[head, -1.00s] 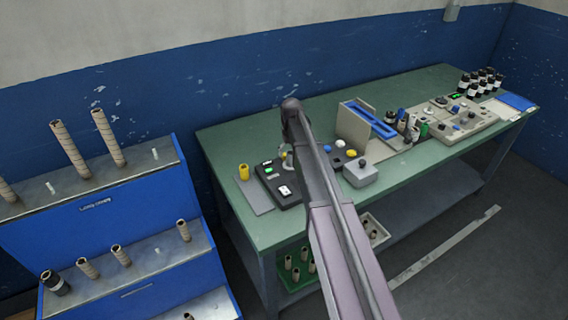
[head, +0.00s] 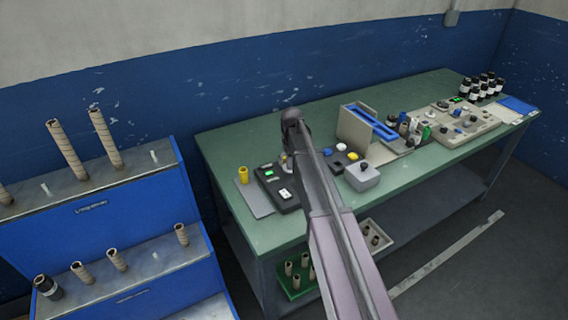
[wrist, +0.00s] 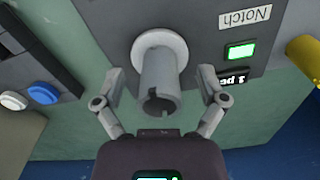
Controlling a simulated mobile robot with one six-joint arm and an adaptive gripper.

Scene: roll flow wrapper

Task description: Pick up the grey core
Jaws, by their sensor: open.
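The grey core (wrist: 158,88) is a short hollow cylinder, standing on a pale round flange on a dark device (wrist: 215,25) in the wrist view. My gripper (wrist: 161,80) is open, with one finger on each side of the core and a visible gap on both sides. The fingers look apart from the core. In the head view my arm hides most of the core and the gripper.
The device carries a green-lit display (wrist: 240,50) and a "Notch" label. A yellow cylinder (head: 243,175) stands beside it on the green bench (head: 225,140). A grey button box (head: 364,177) is to the right. A blue rack (head: 110,220) with cardboard tubes stands left.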

